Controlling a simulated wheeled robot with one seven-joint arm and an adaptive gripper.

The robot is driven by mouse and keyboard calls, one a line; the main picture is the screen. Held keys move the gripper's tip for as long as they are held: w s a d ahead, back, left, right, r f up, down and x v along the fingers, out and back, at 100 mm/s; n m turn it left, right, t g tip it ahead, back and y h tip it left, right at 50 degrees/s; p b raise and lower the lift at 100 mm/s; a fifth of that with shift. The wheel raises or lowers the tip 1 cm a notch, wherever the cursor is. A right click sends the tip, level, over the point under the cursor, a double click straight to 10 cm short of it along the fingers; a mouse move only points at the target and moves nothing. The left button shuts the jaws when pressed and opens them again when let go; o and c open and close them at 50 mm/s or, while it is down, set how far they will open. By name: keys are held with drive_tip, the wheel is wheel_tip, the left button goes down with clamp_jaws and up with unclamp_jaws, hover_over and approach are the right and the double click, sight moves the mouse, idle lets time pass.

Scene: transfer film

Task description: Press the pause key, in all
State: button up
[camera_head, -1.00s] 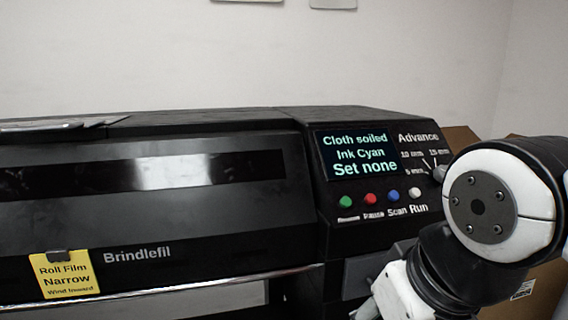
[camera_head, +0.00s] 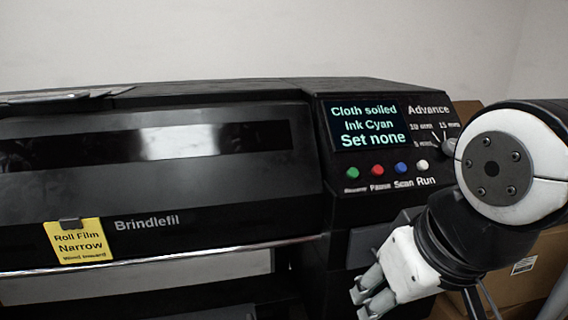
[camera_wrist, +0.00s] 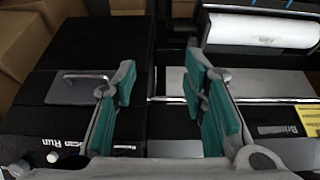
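The red key (camera_head: 377,170) sits above the label "Pause" on the printer's control panel (camera_head: 345,208). A green key (camera_head: 352,173) is left of it; a blue key (camera_head: 401,168) over "Scan" and a white key (camera_head: 422,165) over "Run" are right of it. The display (camera_head: 365,125) reads "Cloth soiled, Ink Cyan, Set none". My gripper (camera_head: 364,292) is below and in front of the panel, apart from the keys. In the wrist view my gripper (camera_wrist: 160,68) is open and empty, its teal-padded fingers apart. The red key is not visible there; the white key (camera_wrist: 52,157) is at lower left.
The "Advance" knob (camera_head: 449,147) is right of the display, close to my arm in the picture. A drawer handle (camera_wrist: 85,76) stands out below the panel. A yellow card (camera_head: 79,242) hangs on the printer's front. Cardboard boxes (camera_head: 535,245) stand at the right.

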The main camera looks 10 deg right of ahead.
clamp_jaws()
idle(1.1)
